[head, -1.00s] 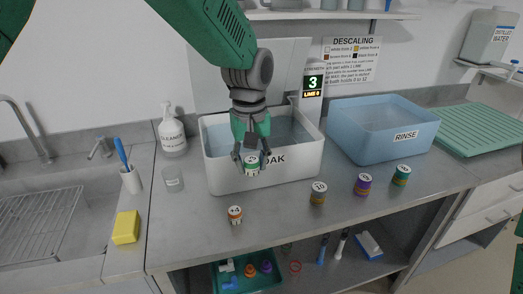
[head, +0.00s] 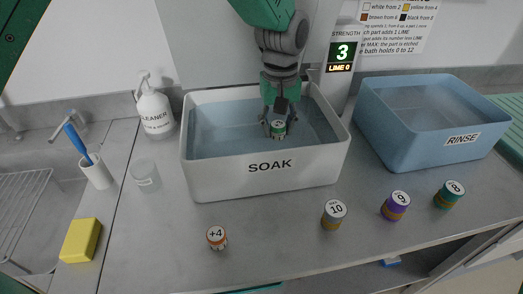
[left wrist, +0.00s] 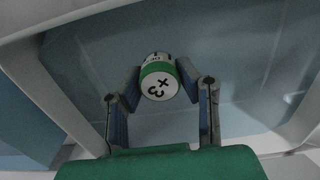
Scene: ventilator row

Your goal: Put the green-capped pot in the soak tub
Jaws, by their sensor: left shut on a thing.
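The green-capped pot (head: 278,129) is small, with a white top and a green band. My left gripper (head: 277,122) is shut on it and holds it over the inside of the white soak tub (head: 230,180), behind the front wall marked SOAK. I cannot tell whether the pot touches the liquid. In the left wrist view, the pot (left wrist: 158,80) sits between the two fingertips (left wrist: 157,88), its numbered top facing the camera. My right gripper is out of view.
A blue rinse tub (head: 420,145) stands at the right. Several other pots line the counter front: orange-banded (head: 217,238), grey (head: 333,214), purple (head: 395,205) and teal (head: 449,194). A cleaner bottle (head: 156,112), clear cup (head: 146,175) and yellow sponge (head: 81,240) stand left. A strength display (head: 342,55) reads 3.

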